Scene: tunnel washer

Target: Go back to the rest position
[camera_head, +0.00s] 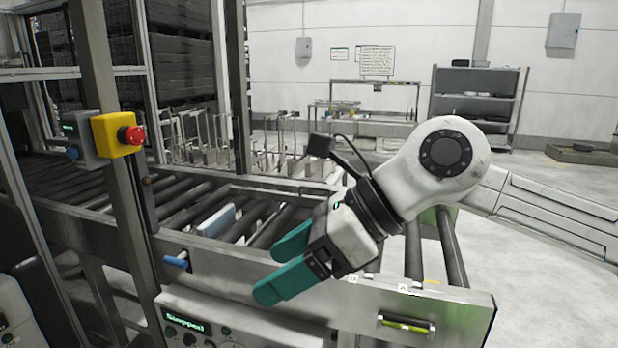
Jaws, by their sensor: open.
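My gripper (279,265) has two teal fingers and is open, with nothing between them. It hangs over the near side rail of the roller conveyor (270,225), pointing left and down. My white arm reaches in from the right edge of the view. Part of the conveyor behind the gripper and wrist is hidden.
A yellow box with a red emergency button (131,135) is on a post at left. A blue handle (176,261) and a control panel reading "Stopped" (190,327) are on the conveyor's near side. A workbench (372,128) and grey shelves (478,97) stand behind.

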